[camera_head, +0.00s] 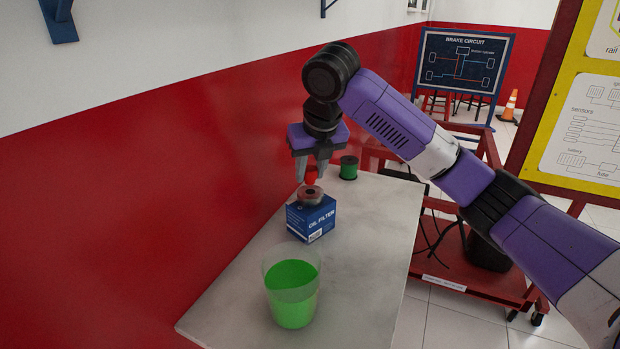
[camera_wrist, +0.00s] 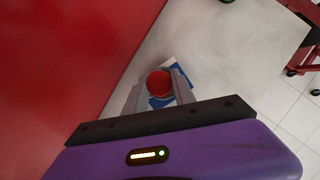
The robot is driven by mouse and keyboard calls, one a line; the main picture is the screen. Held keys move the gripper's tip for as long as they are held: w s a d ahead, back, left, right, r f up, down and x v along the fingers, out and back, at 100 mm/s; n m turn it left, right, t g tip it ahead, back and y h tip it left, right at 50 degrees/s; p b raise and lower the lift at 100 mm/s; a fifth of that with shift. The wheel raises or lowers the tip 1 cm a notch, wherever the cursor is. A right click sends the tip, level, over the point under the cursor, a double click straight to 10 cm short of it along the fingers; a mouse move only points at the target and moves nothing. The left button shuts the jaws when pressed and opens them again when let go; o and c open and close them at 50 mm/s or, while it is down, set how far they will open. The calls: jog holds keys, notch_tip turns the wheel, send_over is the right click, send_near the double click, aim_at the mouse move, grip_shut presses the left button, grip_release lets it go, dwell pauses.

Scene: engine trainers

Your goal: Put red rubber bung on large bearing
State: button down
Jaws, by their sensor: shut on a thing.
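My gripper (camera_head: 312,174) points straight down and is shut on the red rubber bung (camera_head: 311,175). The bung also shows between the fingers in the wrist view (camera_wrist: 159,84). Just below it, the large bearing (camera_head: 310,195), a grey metal ring, lies on top of a blue oil filter box (camera_head: 312,220). The bung is over the bearing; I cannot tell whether the two touch. In the wrist view the bung and fingers hide the bearing, and part of the blue box (camera_wrist: 178,74) shows around them.
A clear cup of green liquid (camera_head: 292,290) stands on the grey table (camera_head: 366,270) in front of the box. A green spool (camera_head: 348,167) stands behind it. A red wall (camera_head: 130,200) runs along the left. The right side of the table is clear.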

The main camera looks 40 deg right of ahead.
jog(key=shift+f, duration=1)
jog(key=shift+f, duration=0.2)
jog(key=c, duration=1)
grip_release()
jog(key=shift+c, duration=0.2)
jog(key=v, duration=1.2)
jog(key=shift+r+p, duration=0.25)
jog(key=shift+p, duration=0.15)
